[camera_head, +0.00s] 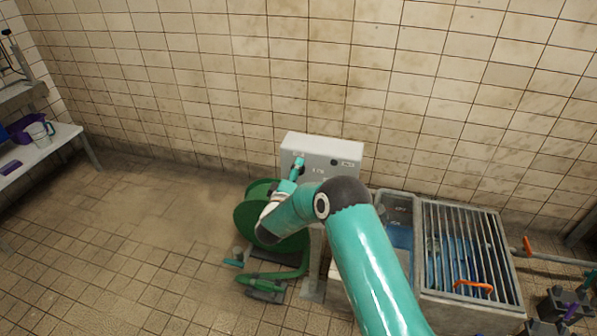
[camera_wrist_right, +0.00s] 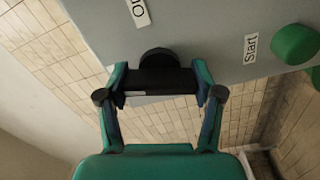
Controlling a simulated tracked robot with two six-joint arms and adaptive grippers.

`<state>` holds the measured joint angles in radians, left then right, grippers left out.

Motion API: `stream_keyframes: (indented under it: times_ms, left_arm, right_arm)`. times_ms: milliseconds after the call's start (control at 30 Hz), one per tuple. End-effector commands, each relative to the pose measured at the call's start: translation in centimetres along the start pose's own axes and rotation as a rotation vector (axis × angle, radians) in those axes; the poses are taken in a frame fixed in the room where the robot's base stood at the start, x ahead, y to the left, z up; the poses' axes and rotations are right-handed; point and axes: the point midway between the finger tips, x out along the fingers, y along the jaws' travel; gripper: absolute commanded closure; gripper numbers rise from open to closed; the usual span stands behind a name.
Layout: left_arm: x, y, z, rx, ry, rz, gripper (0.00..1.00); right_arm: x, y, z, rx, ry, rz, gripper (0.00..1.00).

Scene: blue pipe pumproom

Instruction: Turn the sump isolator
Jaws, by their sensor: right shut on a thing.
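A light grey control box (camera_head: 325,146) stands on a post against the tiled wall. My right gripper (camera_head: 299,163) is at the left part of its front face. In the right wrist view, my right gripper (camera_wrist_right: 162,84) is shut on the black rotary handle (camera_wrist_right: 158,60) of the isolator, with a finger at each end of its bar. A label that seems to read "On", turned over, is beside the handle. The handle's exact angle is hard to tell. My left gripper is not in view.
A green button (camera_wrist_right: 295,44) labelled "Start" is to the right of the handle. A green hose reel (camera_head: 249,217) stands below the box. A grated sump (camera_head: 462,230) with an orange handle is at right. A white bench (camera_head: 40,150) is at far left. Floor at left is clear.

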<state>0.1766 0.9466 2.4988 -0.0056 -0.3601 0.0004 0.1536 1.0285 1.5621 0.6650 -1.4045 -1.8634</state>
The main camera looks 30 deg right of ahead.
Motion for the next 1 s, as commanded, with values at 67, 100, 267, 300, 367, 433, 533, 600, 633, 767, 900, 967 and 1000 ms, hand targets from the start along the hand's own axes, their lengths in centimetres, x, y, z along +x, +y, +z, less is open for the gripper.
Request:
stream_keyframes:
  times_ms: [67, 100, 267, 300, 367, 433, 533, 600, 633, 767, 900, 967, 1000]
  left_arm:
    - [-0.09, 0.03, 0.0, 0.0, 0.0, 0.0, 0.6]
    - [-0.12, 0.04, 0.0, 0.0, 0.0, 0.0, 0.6]
    - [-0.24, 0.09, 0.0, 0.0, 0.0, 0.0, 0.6]
    - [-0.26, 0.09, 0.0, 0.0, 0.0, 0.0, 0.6]
    - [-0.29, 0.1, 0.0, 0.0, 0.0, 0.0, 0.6]
    - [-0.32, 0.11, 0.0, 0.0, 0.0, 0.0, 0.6]
    - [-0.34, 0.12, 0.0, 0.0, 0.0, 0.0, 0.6]
    - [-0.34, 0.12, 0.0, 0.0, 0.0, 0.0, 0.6]
    - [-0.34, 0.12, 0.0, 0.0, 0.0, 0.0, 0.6]
    - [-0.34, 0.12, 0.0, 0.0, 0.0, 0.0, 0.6]
    - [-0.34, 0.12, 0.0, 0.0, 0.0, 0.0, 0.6]
    - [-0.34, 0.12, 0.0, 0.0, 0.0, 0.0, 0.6]
    - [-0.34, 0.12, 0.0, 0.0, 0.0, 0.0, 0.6]
  right_arm:
    - [-0.59, -0.89, -0.43, -0.069, 0.015, -0.02, 0.69]
    - [-0.59, -0.91, -0.44, -0.099, 0.015, -0.02, 0.69]
    - [-0.6, -0.98, -0.45, -0.198, 0.017, -0.019, 0.69]
    - [-0.6, -0.99, -0.45, -0.217, 0.017, -0.019, 0.69]
    - [-0.6, -1.01, -0.45, -0.243, 0.018, -0.019, 0.69]
    - [-0.6, -1.02, -0.45, -0.266, 0.018, -0.018, 0.69]
    - [-0.6, -1.04, -0.45, -0.287, 0.018, -0.018, 0.69]
    - [-0.6, -1.05, -0.45, -0.297, 0.018, -0.018, 0.69]
    - [-0.6, -1.05, -0.45, -0.3, 0.018, -0.018, 0.69]
    - [-0.6, -1.05, -0.45, -0.305, 0.018, -0.018, 0.69]
    - [-0.6, -1.05, -0.45, -0.305, 0.019, -0.018, 0.69]
    - [-0.6, -1.05, -0.45, -0.305, 0.018, -0.018, 0.69]
    - [-0.6, -1.05, -0.45, -0.304, 0.019, -0.018, 0.69]
